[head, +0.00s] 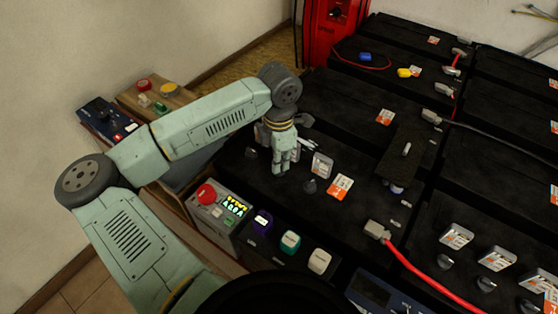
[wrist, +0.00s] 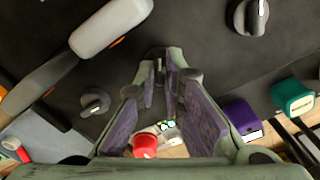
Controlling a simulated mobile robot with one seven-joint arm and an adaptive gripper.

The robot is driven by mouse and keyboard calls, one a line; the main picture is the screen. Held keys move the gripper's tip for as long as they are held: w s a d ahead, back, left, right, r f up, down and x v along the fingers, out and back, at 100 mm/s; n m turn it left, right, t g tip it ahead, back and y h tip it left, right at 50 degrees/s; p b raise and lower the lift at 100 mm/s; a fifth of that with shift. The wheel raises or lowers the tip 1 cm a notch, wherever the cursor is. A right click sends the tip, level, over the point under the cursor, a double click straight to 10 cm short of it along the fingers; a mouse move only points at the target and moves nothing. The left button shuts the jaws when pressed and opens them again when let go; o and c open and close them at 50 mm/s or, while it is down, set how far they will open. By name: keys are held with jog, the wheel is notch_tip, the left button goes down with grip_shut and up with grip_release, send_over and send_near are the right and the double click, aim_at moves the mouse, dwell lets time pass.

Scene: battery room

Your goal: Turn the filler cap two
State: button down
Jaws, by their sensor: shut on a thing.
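My gripper (head: 280,166) points down at the black battery top in the head view, left of a white-and-grey tag (head: 321,165). In the wrist view its fingers (wrist: 162,62) are closed around a small dark filler cap (wrist: 159,52), mostly hidden between the fingertips. In the head view the fingers hide this cap. Another dark cap (head: 308,186) stands right of the gripper, beside an orange-and-white label (head: 340,186). Two free caps with pale marks show in the wrist view, one at the left (wrist: 95,101) and one at the top right (wrist: 250,15). I cannot read any cap number.
A box with a red button (head: 207,194) stands at the battery's front left. Purple (head: 262,222), teal (head: 290,242) and white (head: 318,260) pieces line the front. A red cable (head: 430,272) runs at the right. A dark raised slab (head: 402,155) lies right of the gripper.

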jog(key=shift+f+m+b, duration=0.35)
jog(key=shift+m+b, duration=0.75)
jog(key=shift+b, duration=1.05)
jog(key=m+b, duration=0.2)
jog(key=b, duration=0.1)
jog(key=shift+m+b, duration=0.4)
jog(key=m+b, duration=0.3)
jog(key=shift+r, duration=0.15)
jog(key=shift+r+m+b, duration=0.2)
jog(key=shift+m+b, duration=0.9)
jog(key=shift+m, duration=0.6)
jog(key=c, duration=1.7)
grip_release()
